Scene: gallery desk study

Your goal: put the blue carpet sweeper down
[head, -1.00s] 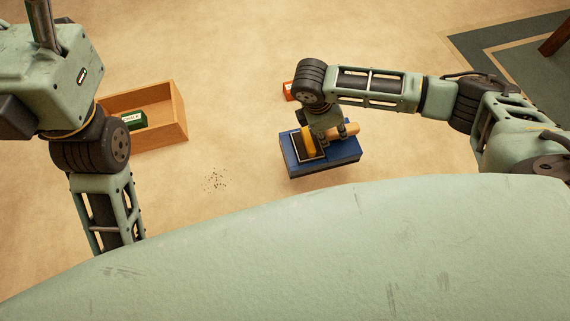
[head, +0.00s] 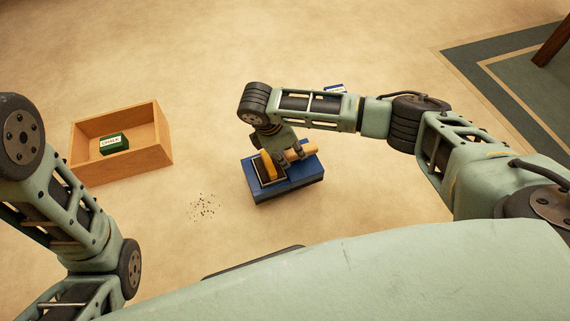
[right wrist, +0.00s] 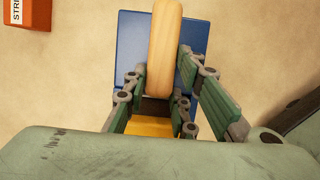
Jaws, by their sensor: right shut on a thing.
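The blue carpet sweeper (head: 300,180) is a flat blue block with a dark-framed yellow part (head: 268,167) and a pale wooden handle. It is in the middle of the head view, right of some dark crumbs (head: 205,207). My right gripper (head: 290,158) is over it, shut on the wooden handle. In the right wrist view the handle (right wrist: 165,40) runs between the fingers, with the blue body (right wrist: 133,45) beneath. I cannot tell whether its underside touches the floor. My left arm shows at the left, but its gripper is out of view.
A wooden box (head: 158,155) holding a green chalk box (head: 114,144) stands at the left. A red-orange box (right wrist: 28,14) lies near the sweeper. A small blue-and-white thing (head: 335,88) shows behind my right arm. Bare floor surrounds the sweeper; a green rug (head: 490,85) lies at right.

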